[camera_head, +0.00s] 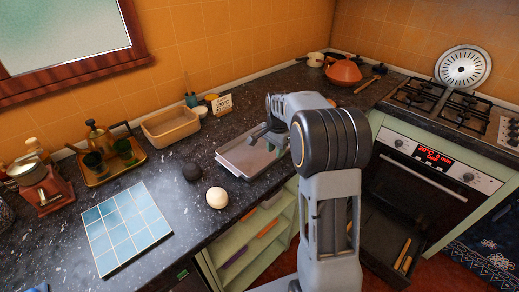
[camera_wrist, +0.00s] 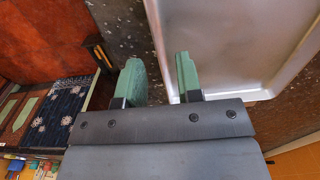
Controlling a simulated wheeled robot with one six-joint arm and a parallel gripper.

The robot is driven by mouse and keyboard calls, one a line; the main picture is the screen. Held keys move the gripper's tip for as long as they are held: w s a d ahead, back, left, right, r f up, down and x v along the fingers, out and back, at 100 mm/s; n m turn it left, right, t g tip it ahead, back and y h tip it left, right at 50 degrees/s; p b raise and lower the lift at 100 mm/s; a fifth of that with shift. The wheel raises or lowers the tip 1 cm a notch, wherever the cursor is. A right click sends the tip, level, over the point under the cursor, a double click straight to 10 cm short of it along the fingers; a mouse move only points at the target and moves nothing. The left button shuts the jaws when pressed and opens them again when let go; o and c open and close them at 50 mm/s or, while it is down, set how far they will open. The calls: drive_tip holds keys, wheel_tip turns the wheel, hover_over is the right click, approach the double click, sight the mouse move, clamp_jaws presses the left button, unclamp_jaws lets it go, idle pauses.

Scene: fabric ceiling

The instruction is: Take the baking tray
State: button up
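The baking tray (camera_head: 238,154) is a shallow grey metal tray lying on the dark speckled counter near its front edge. In the wrist view the tray (camera_wrist: 235,45) fills the upper right, with its raised rim running down beside my fingers. My gripper (camera_head: 262,134) is over the tray's far right part in the head view. In the wrist view my gripper (camera_wrist: 160,80) has its two green fingers apart, with the tray's near rim showing in the gap between them. The right finger overlaps the tray; the left is outside it. I cannot tell whether either finger touches the rim.
The oven (camera_head: 420,185) is at right, below the hob.

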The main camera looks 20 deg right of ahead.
sight(275, 162)
drive_tip(key=shift+f, duration=1.65)
drive_tip(key=shift+c, duration=0.3)
clamp_jaws()
